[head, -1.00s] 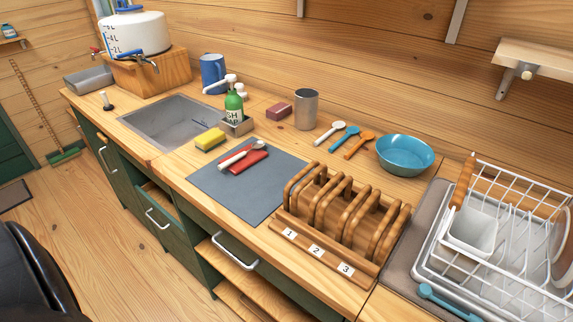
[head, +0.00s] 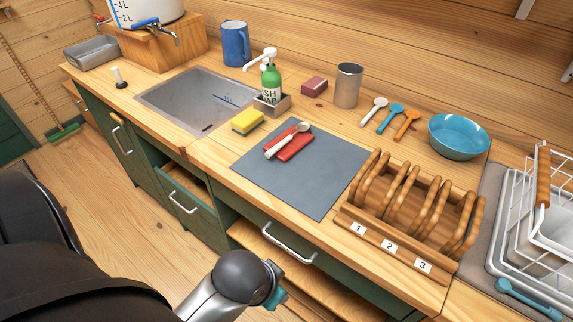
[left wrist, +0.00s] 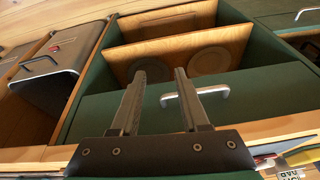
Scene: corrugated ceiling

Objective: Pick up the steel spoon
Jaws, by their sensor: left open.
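A pale, light-coloured spoon (head: 286,140) lies across a red block or cloth (head: 296,147) on the grey mat, in the head view; I cannot tell whether it is steel. Three other spoons lie in a row near the wall: white (head: 373,110), blue (head: 390,117) and orange (head: 407,124). My left gripper (left wrist: 160,74) is open and empty in the left wrist view, its fingers in front of the green cabinet fronts, away from the spoons. In the head view my arm shows at the bottom, below the counter edge. My right gripper is out of view.
The grey mat (head: 300,190) has bare room around the red piece. A numbered wooden rack (head: 372,238) stands to its right, a yellow sponge (head: 247,121) and green soap bottle (head: 271,82) behind it. A blue bowl (head: 458,140) and metal cup (head: 348,86) stand farther back.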

